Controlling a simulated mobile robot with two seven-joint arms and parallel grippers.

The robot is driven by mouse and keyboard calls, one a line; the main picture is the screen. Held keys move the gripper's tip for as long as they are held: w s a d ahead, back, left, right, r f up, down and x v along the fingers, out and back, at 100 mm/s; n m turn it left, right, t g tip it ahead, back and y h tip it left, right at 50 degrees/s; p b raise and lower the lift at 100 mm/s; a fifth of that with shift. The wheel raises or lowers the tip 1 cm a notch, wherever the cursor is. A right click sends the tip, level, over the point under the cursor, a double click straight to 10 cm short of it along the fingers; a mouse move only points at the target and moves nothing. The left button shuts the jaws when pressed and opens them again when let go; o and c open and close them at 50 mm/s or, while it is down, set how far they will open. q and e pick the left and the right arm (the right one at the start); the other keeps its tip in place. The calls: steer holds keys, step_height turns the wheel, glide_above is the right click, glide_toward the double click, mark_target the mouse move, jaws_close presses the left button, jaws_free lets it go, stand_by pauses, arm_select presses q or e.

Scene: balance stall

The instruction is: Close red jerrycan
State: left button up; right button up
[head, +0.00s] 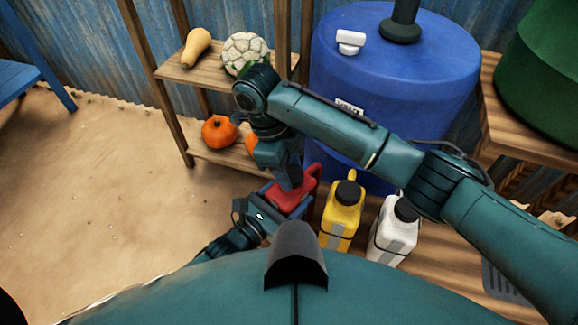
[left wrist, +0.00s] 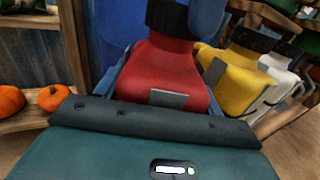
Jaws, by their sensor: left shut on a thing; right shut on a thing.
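The red jerrycan (head: 305,184) stands upright between my two grippers in the head view. It fills the middle of the left wrist view (left wrist: 165,72). My left gripper (head: 288,202) is shut on the jerrycan's body, with its fingers (left wrist: 168,75) on either side. My right gripper (head: 289,181) reaches down from above and is shut at the top of the jerrycan. A black cap (left wrist: 170,18) shows at the jerrycan's neck in the left wrist view, with a right finger against it. The cap is hidden in the head view, and I cannot tell how far it is screwed on.
A yellow jerrycan (head: 342,218) and a white jerrycan (head: 392,238) with black caps stand to the right. A large blue barrel (head: 420,80) stands behind. A shelf at the left holds a squash (head: 196,47), a cauliflower (head: 245,52) and pumpkins (head: 219,131). Open sandy ground lies left.

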steer(key=o, duration=1)
steer(key=shift+c, duration=0.2)
steer(key=shift+c, duration=0.5)
